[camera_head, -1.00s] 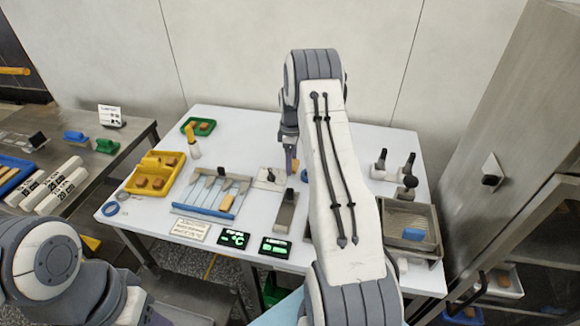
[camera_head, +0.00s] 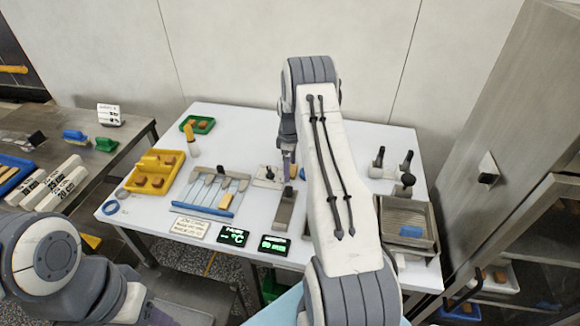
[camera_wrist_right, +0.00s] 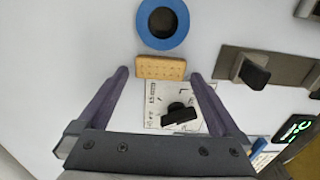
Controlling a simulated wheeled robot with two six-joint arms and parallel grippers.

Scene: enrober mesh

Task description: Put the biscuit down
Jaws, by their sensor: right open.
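A tan biscuit (camera_wrist_right: 161,67) shows in the right wrist view, just beyond and between my fingertips, beside a blue ring with a dark centre (camera_wrist_right: 163,22). My right gripper (camera_wrist_right: 160,75) is open, with a gap between each finger and the biscuit. In the head view my right gripper (camera_head: 289,165) points down over the white table, largely hidden by its own arm. A white printed card with a black knob (camera_wrist_right: 180,114) lies between the fingers, nearer the palm. My left arm shows at the lower left of the head view; its gripper is out of view.
The white table (camera_head: 238,130) holds a yellow tray of biscuits (camera_head: 139,187), a green tray (camera_head: 190,136), a rack with a blue front bar (camera_head: 200,210) and a grey metal tray (camera_head: 431,240). Dark-handled tools stand at the right. A steel cabinet (camera_head: 490,120) borders the right.

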